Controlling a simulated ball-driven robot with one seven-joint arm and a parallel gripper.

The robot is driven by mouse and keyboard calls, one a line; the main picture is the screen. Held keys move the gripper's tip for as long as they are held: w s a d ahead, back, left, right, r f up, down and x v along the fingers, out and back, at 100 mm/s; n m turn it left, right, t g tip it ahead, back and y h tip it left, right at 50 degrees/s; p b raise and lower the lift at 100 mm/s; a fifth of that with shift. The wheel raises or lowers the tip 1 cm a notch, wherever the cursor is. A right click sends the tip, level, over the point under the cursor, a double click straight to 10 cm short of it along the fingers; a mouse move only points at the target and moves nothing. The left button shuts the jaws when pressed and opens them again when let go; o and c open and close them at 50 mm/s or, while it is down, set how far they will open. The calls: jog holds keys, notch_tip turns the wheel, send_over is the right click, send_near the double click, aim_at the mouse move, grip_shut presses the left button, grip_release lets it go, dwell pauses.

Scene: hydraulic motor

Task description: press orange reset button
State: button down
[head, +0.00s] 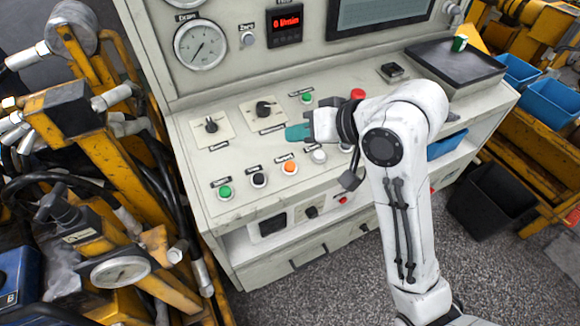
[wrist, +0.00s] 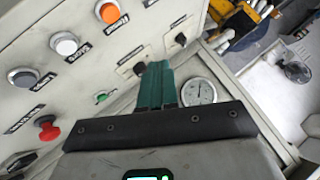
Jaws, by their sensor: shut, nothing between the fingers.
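The orange button (head: 290,167) sits on the sloped control panel, in the front row between a black button and a white button. It also shows at the top of the wrist view (wrist: 108,12), near the picture's edge. My gripper (head: 297,133) is over the panel, with its teal fingers shut and empty. In the head view the fingertips appear a little behind the orange button, towards the knobs. In the wrist view the shut gripper (wrist: 156,72) appears apart from the button, which lies up and left of the fingers.
Neighbouring buttons are black (head: 259,180), white (head: 319,156) and green (head: 225,192). Two rotary knobs (head: 211,125) (head: 263,108) stand up behind the row. A red mushroom button (wrist: 46,127) and a green button (wrist: 101,97) are also near my gripper. A gauge (head: 201,45) is on the upright panel.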

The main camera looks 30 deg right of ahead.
jog(key=b, duration=0.6)
send_over(290, 167)
jog(key=s, duration=0.1)
jog(key=f, duration=0.6)
jog(key=shift+s+d+f, duration=0.15)
jog(key=shift+d+f, duration=0.2)
jog(key=shift+d, duration=0.05)
jog(key=shift+f+b, duration=0.3)
jog(key=shift+f, duration=0.15)
jog(key=shift+f, duration=0.1)
dwell(0.4)
jog(key=shift+f, duration=0.3)
jog(key=shift+w+f, duration=0.2)
jog(key=shift+f, duration=0.2)
dwell(0.7)
jog(key=shift+r, duration=0.1)
jog(key=shift+s+r+p, duration=0.1)
jog(key=shift+r+p, duration=0.65)
jog(key=shift+p, duration=0.35)
